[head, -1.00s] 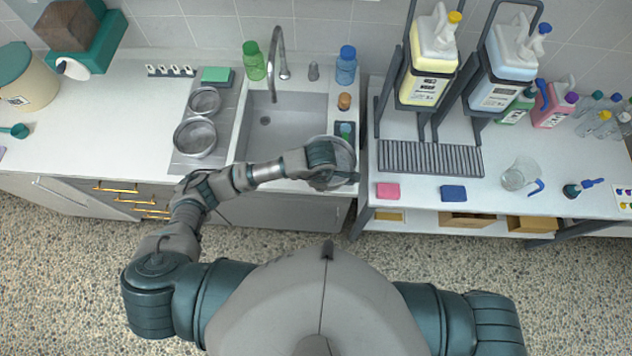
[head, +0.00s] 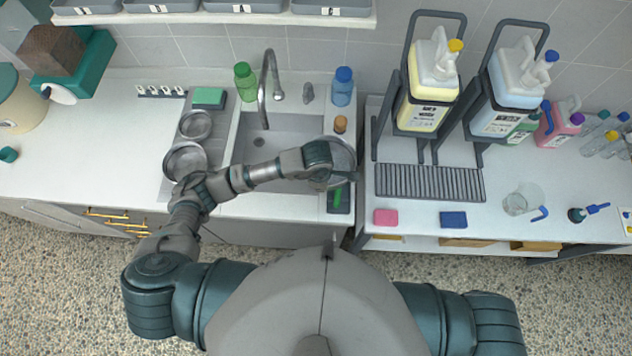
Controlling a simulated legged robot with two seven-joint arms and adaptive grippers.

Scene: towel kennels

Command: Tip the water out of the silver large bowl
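A silver bowl (head: 344,158) is at my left gripper (head: 325,163), over the right rim of the sink (head: 293,150). It looks tilted, with the gripper and wrist covering its left part. The gripper seems shut on its rim; the fingertips are mostly hidden. I cannot make out water in it. Two other silver bowls, a larger one (head: 184,160) and a smaller one (head: 196,125), sit on the grey drain board left of the sink. My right gripper is out of view.
The faucet (head: 268,85) rises behind the sink. A dark tray (head: 339,205) lies at the sink's right front. Jugs in stands (head: 427,105) are farther right.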

